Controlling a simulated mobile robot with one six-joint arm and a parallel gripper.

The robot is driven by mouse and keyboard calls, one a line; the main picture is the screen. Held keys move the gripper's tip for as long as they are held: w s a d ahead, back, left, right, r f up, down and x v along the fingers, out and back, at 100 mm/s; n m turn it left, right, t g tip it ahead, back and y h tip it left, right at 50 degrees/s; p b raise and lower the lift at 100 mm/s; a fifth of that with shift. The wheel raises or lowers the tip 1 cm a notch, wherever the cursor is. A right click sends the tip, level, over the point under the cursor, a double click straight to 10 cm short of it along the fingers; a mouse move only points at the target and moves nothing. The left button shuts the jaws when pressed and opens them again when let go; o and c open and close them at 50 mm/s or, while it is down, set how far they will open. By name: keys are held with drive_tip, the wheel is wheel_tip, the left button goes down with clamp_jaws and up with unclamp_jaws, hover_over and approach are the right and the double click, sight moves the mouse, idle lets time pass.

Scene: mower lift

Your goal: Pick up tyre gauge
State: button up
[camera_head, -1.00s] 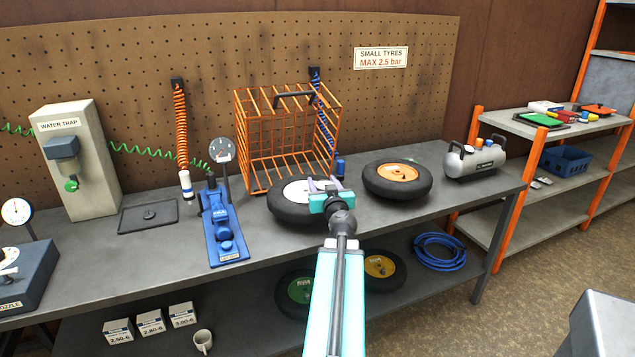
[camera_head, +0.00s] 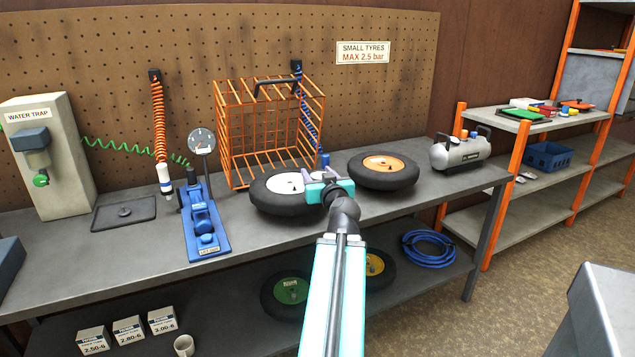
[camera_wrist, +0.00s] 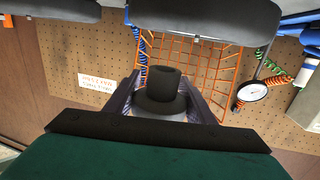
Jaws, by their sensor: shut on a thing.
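My gripper (camera_head: 322,175) is above the bench between two black tyres. Its fingers show on both sides of a dark cylindrical piece with a wide flange (camera_wrist: 162,88) in the wrist view, and it is shut on this piece. I cannot tell whether this piece is the tyre gauge. A white round dial (camera_head: 201,141) stands on a thin post by the blue foot-pump-like device (camera_head: 205,225). The dial also shows in the wrist view (camera_wrist: 252,91), apart from my fingers.
The white-hubbed tyre (camera_head: 275,203) and orange-hubbed tyre (camera_head: 383,180) lie beside my gripper. An orange wire cage (camera_head: 230,130) stands behind, with a blue coiled hose (camera_head: 308,115) hanging there. A silver tank (camera_head: 462,153) stands at right. The bench (camera_head: 120,265) is clear at front left.

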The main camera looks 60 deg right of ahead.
drive_tip(key=shift+s+a+f+b, duration=0.1)
drive_tip(key=shift+s+a+b, duration=0.3)
drive_tip(key=shift+b, duration=1.25)
drive_tip(key=shift+s+a+b, duration=0.2)
drive_tip(key=shift+s+b, duration=0.35)
drive_tip(key=shift+b, duration=1.05)
drive_tip(key=shift+s+a+b, duration=0.2)
drive_tip(key=shift+s+b, duration=0.05)
drive_tip(key=shift+b, duration=0.45)
drive_tip(key=shift+s+a, duration=0.1)
drive_tip(key=shift+s, duration=0.05)
drive_tip(key=shift+r, duration=0.2)
